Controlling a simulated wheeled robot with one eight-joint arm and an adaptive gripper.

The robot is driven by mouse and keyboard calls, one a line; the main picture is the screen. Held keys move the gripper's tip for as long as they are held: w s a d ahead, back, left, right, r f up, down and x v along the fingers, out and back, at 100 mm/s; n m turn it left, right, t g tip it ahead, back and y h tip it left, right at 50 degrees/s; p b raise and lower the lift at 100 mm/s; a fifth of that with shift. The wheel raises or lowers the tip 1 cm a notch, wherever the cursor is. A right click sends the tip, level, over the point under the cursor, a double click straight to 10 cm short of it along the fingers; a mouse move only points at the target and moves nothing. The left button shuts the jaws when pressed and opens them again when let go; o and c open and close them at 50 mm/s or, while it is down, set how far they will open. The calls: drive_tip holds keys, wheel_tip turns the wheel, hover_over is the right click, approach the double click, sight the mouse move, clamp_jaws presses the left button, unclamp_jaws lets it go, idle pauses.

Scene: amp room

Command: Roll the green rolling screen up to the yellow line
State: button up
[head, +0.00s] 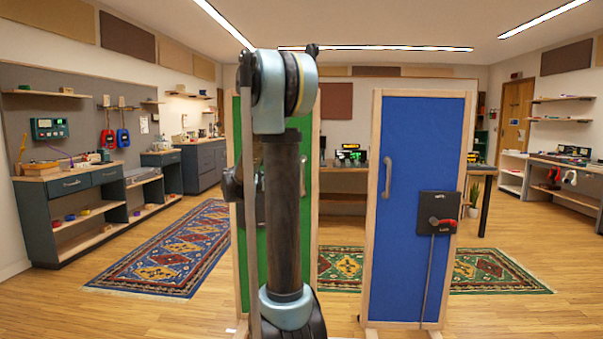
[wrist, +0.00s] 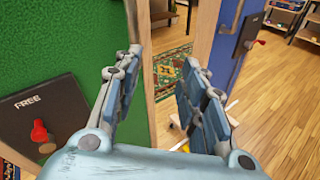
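The green rolling screen (head: 305,225) stands upright in a wooden frame, largely hidden behind my arm in the head view. In the wrist view its green panel (wrist: 60,50) fills the left side. It carries a black box (wrist: 38,118) marked "FREE" with a red lever (wrist: 39,132). My gripper (wrist: 160,98) is open, its two blue-grey fingers apart. The screen's wooden edge post (wrist: 146,85) shows between them, nearer the left finger; I cannot tell if they touch. A small yellow patch (wrist: 182,145) shows on the floor behind the right finger; I cannot tell if it is the yellow line.
A blue screen (head: 415,150) with a black lever box (head: 438,212) stands to the right, with a gap between the screens. Patterned rugs (head: 172,250) lie on the wooden floor. Workbenches (head: 75,205) line the left wall; another desk (head: 565,175) is at right.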

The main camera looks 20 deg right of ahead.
drive_tip(key=w+r+n+t+h, duration=0.1)
drive_tip(key=w+r+n, duration=0.15)
drive_tip(key=w, duration=0.25)
drive_tip(key=x, duration=1.7)
drive_tip(key=shift+w+a+n, duration=0.2)
drive_tip(key=shift+w+n, duration=0.15)
clamp_jaws()
